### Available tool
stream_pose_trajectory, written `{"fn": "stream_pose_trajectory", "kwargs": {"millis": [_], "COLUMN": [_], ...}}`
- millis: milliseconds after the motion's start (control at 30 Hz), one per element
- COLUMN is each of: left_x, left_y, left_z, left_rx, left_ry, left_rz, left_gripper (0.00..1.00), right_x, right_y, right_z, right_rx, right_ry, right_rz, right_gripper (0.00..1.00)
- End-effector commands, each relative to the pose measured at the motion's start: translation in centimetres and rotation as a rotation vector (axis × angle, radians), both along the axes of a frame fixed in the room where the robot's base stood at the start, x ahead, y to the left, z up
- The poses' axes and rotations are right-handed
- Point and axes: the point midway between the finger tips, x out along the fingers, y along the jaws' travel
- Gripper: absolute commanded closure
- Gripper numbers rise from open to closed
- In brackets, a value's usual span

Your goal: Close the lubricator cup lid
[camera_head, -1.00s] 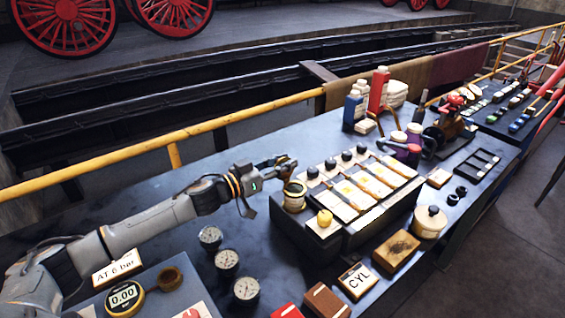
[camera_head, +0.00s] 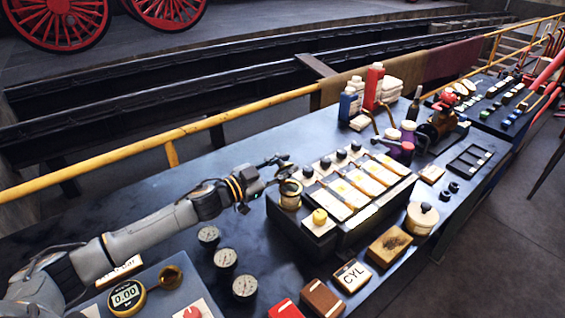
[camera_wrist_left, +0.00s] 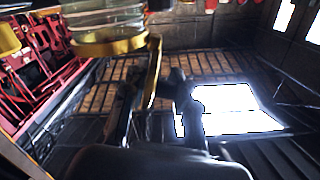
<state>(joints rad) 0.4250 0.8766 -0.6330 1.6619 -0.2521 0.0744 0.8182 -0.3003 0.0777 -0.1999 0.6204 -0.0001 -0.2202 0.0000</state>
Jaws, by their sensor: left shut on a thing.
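The lubricator cup (camera_head: 290,201) is a small brass-and-cream cup at the left end of the lubricator box. In the left wrist view its glass and brass rim (camera_wrist_left: 110,45) show at upper left. My left gripper (camera_head: 281,164) is just above and behind the cup. In the left wrist view a narrow brass piece (camera_wrist_left: 153,70), which looks like the cup lid seen edge-on, stands beside the rim. The fingers of my left gripper close on it. The lid's exact tilt is hard to tell. My right gripper is not in view.
A CYL block (camera_head: 352,275) and a round cream pot (camera_head: 421,218) are in front. A yellow rail (camera_head: 172,134) runs behind the bench.

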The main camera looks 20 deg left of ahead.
Motion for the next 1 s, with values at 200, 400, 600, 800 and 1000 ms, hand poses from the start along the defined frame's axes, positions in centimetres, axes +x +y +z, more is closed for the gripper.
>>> {"fn": "stream_pose_trajectory", "kwargs": {"millis": [200,400,600,800,1000], "left_x": [0.05,0.03,0.04,0.05,-0.04], "left_y": [0.07,0.02,0.03,0.04,-0.10], "left_z": [0.25,0.27,0.31,0.35,0.22], "left_rx": [0.047,0.063,0.064,0.063,0.062], "left_ry": [-0.030,-0.040,-0.041,-0.041,-0.039], "left_rz": [0.008,0.009,0.008,0.008,0.005], "left_gripper": [1.00,1.00,1.00,0.66,0.55], "right_x": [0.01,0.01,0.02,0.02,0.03], "right_y": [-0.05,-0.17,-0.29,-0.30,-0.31], "right_z": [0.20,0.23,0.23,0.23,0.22], "right_rx": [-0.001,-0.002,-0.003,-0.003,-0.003], "right_ry": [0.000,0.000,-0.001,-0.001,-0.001], "right_rz": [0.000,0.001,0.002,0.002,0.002], "right_gripper": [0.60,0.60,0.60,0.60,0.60]}}
